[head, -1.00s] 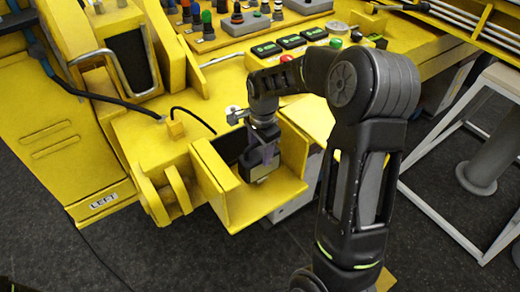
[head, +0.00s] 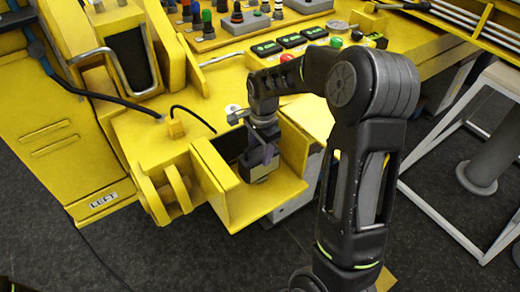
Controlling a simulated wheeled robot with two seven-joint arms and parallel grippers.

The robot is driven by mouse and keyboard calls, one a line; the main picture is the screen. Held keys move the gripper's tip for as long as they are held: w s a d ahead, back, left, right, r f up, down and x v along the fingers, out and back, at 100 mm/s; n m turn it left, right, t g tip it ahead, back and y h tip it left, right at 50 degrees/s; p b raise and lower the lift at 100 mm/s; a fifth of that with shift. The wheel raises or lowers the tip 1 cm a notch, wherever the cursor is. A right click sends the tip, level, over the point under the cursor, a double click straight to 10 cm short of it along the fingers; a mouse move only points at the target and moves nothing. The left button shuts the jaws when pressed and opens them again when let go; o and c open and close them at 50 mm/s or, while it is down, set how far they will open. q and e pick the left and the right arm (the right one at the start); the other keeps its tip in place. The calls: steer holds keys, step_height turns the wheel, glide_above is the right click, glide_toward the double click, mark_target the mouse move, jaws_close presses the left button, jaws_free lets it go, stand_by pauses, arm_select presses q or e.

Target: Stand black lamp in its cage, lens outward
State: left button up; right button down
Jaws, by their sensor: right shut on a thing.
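The yellow cage (head: 270,201) is an open-topped box at the front of the yellow machine. My right gripper (head: 258,166) points down into the cage from above and is shut. A dark block with a pale lower face, which looks like the black lamp (head: 259,174), is at its fingertips inside the cage. The gripper covers much of the lamp, so I cannot tell which way the lens faces or whether the lamp touches the cage floor. My left gripper is not in view.
A black cable (head: 190,112) curves over the yellow deck behind the cage. A control panel with buttons and knobs (head: 240,22) is at the back. A white-framed stool (head: 480,150) stands at the right. Dark floor (head: 150,255) is open in front.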

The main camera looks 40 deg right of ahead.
steer(key=shift+f+b, duration=0.7)
steer(key=shift+f, duration=0.1)
stand_by(1.0)
steer(key=shift+c, duration=2.4)
jaws_free()
steer(key=shift+o, duration=0.2)
steer(key=shift+s+f, duration=0.1)
steer(key=shift+f, duration=0.05)
steer(key=r+b, duration=0.1)
steer(key=r, duration=0.7)
steer(key=shift+s, duration=0.2)
